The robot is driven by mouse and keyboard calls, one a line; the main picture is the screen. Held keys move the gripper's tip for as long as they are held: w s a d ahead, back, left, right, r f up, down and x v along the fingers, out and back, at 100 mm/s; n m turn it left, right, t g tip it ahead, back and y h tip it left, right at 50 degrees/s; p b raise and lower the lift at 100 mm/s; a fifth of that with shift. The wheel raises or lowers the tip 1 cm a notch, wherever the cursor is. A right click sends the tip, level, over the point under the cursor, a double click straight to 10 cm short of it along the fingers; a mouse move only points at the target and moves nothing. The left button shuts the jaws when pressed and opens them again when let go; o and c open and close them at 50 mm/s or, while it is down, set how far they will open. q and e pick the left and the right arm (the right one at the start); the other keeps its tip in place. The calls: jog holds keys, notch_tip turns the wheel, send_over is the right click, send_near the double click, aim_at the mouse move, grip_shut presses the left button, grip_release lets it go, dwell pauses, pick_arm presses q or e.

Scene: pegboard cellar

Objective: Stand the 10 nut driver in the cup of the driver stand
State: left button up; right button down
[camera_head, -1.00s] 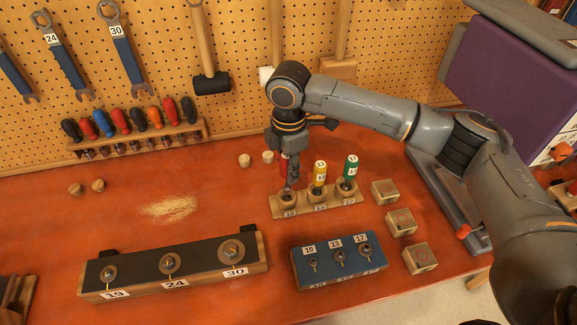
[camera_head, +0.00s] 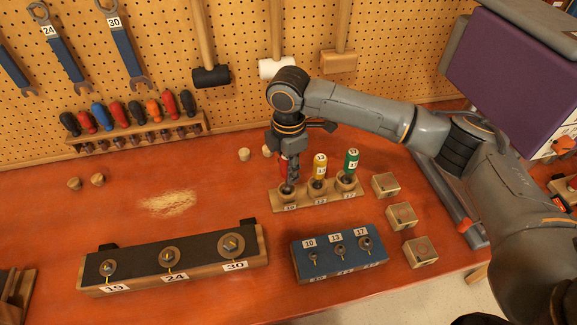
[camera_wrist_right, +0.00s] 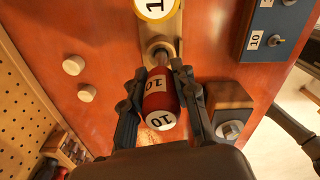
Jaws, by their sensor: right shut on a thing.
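The driver stand (camera_head: 331,199) is a wooden strip with three cups. My right gripper (camera_head: 290,178) is shut on the red 10 nut driver (camera_head: 284,168) over the left cup (camera_head: 287,190), labelled 10. In the right wrist view the red handle (camera_wrist_right: 158,103) with its 10 labels sits between the fingers of my right gripper (camera_wrist_right: 158,78). Its shaft end meets or overlaps the cup (camera_wrist_right: 160,50); I cannot tell how deep it is. A yellow driver (camera_head: 320,168) and a green driver (camera_head: 350,163) stand in the other cups. My left gripper is not in view.
A blue block (camera_head: 340,258) with small nuts and a long dark block (camera_head: 170,263) with larger nuts lie in front. Wooden cubes (camera_head: 386,185) stand right of the stand. A screwdriver rack (camera_head: 140,139) is at the back left. The red bench left of the stand is mostly clear.

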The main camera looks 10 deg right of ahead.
jog(key=shift+f, duration=0.1)
jog(key=shift+f, duration=1)
jog(key=c, duration=1)
grip_release()
jog(key=shift+o, duration=0.2)
jog(key=shift+r, duration=0.1)
notch_tip(320, 180, up, 10)
jog(key=p, duration=1)
jog(key=shift+p, duration=0.35)
